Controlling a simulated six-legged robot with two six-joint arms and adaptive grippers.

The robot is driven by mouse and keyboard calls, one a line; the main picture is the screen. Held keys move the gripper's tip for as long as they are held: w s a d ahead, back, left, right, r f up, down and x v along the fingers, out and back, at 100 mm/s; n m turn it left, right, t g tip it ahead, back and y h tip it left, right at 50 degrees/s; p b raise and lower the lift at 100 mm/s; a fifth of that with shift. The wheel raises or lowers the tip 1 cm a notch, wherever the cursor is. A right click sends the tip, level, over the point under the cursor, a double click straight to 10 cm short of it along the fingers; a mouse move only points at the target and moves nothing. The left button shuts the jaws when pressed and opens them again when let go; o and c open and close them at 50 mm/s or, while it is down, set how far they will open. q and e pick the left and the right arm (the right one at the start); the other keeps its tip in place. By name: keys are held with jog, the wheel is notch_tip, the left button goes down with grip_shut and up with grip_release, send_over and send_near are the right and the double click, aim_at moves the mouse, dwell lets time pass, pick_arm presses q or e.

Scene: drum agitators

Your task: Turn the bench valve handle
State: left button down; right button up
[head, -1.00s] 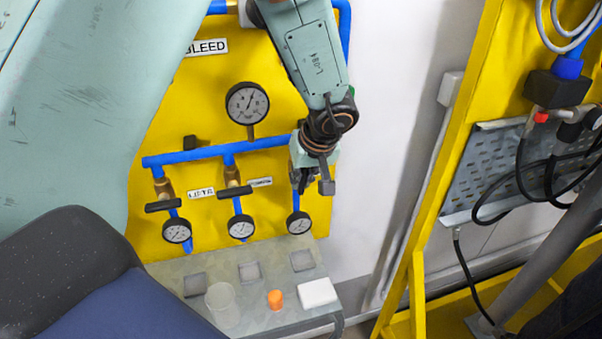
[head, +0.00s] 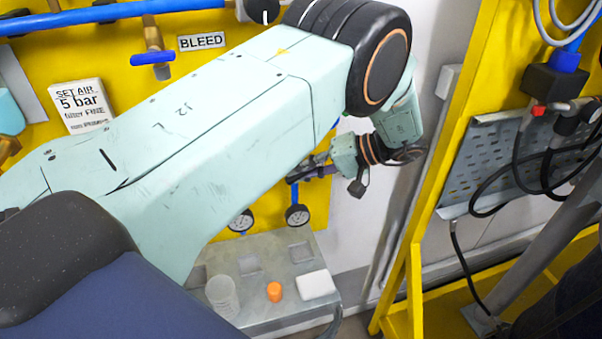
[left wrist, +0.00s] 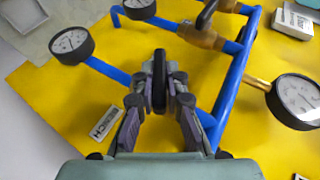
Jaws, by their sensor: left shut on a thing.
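The bench valve handle, a black lever (left wrist: 159,82), stands between the two fingers of my left gripper (left wrist: 160,90) in the left wrist view. The fingers are shut on it from both sides. A label beside it (left wrist: 104,123) ends in "NCH". In the head view my left gripper (head: 308,170) comes to the yellow panel from the right, at the valve above the right-hand lower gauge (head: 297,215). My forearm covers much of the panel, and the handle is hard to make out there. My right gripper is not in view.
Below the panel a grey shelf (head: 262,243) carries a clear cup (head: 222,294), an orange cap (head: 274,291) and a white block (head: 317,284). A yellow frame (head: 417,230) with hoses stands on the right. A brass valve (left wrist: 203,36) lies near my fingers.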

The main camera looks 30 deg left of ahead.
pick_arm(q)
jog(key=y+b, duration=0.1)
jog(key=g+y+b, duration=0.1)
jog(key=b, duration=0.1)
jog(key=shift+w+d+f+m+g, duration=0.1)
jog(key=shift+f+m+g, duration=0.2)
jog(key=shift+m, duration=0.1)
jog(key=shift+r+m+g+y+b, duration=0.25)
jog(key=shift+g+y+b, duration=0.25)
jog(key=shift+y+b, duration=0.55)
jog(key=c, duration=1.4)
grip_release()
jog(key=shift+d, duration=0.1)
jog(key=shift+h, duration=0.25)
